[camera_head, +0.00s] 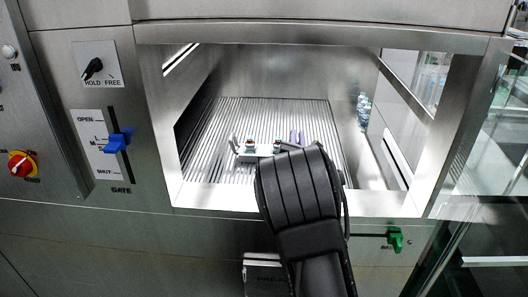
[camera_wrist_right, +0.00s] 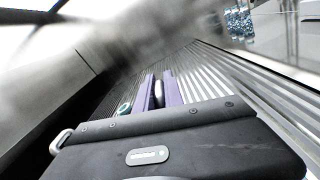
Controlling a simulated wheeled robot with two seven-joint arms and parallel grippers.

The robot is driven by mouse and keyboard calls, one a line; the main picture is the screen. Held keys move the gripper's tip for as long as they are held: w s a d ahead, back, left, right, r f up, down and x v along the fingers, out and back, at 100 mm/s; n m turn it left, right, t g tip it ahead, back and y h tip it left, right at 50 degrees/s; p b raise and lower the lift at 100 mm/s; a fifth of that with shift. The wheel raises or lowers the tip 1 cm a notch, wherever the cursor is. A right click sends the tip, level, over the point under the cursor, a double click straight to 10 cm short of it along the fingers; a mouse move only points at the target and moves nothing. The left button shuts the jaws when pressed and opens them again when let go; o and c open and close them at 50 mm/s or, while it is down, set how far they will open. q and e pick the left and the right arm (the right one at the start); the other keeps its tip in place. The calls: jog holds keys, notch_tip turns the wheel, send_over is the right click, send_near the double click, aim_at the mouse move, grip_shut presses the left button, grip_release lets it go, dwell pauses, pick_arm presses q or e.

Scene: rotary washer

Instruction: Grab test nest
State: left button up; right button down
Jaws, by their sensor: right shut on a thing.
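My right arm reaches into the open chamber in the head view. Its gripper (camera_head: 297,137) is partly hidden behind my own arm. In the wrist view its two purple fingers (camera_wrist_right: 161,91) are close together, shut on a small pale piece between them, which I take for the test nest (camera_wrist_right: 158,92). The fingers are over the ribbed chamber floor; whether the piece touches the floor cannot be told. My left gripper is not in view.
The ribbed floor (camera_head: 215,120) is mostly clear. The chamber's front sill (camera_head: 215,197) and steel side walls surround my arm. Left on the panel are a blue gate lever (camera_head: 117,142) and a black knob (camera_head: 92,68). A green handle (camera_head: 395,240) sits lower right.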

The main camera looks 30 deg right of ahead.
dwell(0.9)
notch_tip(320, 180, up, 10)
jog(key=shift+r+p, duration=0.1)
jog(key=shift+p, duration=1)
